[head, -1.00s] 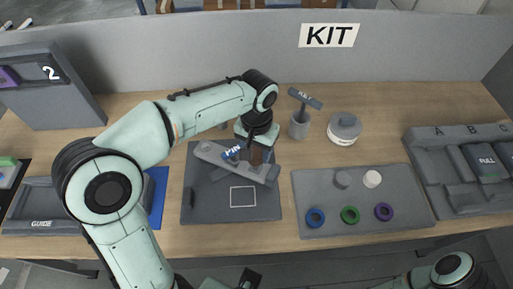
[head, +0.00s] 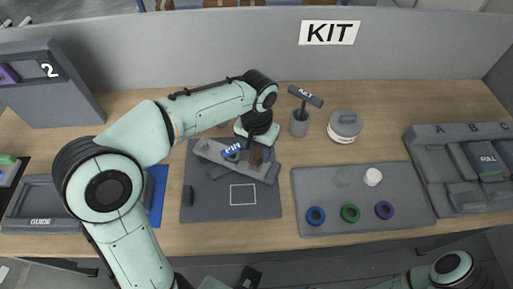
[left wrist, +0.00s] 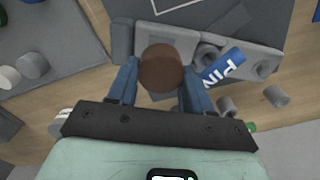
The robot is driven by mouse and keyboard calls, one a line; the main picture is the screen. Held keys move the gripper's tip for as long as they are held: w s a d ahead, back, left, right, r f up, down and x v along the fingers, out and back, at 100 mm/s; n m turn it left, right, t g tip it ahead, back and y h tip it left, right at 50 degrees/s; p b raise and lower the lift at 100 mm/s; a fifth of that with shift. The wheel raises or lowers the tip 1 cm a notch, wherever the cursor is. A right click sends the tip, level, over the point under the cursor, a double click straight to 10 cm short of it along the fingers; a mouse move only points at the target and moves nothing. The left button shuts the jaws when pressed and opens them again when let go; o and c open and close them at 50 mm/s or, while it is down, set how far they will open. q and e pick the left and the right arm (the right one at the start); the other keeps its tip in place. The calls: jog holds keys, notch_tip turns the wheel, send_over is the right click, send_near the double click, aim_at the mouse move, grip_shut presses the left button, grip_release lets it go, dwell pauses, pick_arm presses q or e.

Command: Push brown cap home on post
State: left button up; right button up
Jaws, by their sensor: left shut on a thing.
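The brown cap (head: 256,155) stands at the right part of the grey fixture bar (head: 211,151) on the dark mat. In the left wrist view the round top of the brown cap (left wrist: 161,68) sits between my two blue fingers. My left gripper (left wrist: 161,88) is shut on it; in the head view the left gripper (head: 261,143) comes down over it from behind. The post is hidden under the cap, so I cannot tell how far down the cap sits.
A blue cylinder marked PIN (head: 232,151) lies on the fixture beside the cap. A cup with a key-labelled handle (head: 299,124) and a round lidded container (head: 344,127) stand behind. A grey mat (head: 330,216) with coloured rings lies right; a slotted holder (head: 450,165) is further right.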

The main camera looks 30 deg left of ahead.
pick_arm(q)
jog(key=shift+f, duration=0.45)
jog(key=shift+s+f, duration=0.1)
jog(key=shift+f, duration=0.15)
dwell(1.5)
jog(key=o, duration=1.5)
jog(key=shift+r, duration=0.1)
jog(key=shift+r, duration=0.25)
jog(key=shift+r+p, duration=0.65)
jog(key=shift+r, duration=0.15)
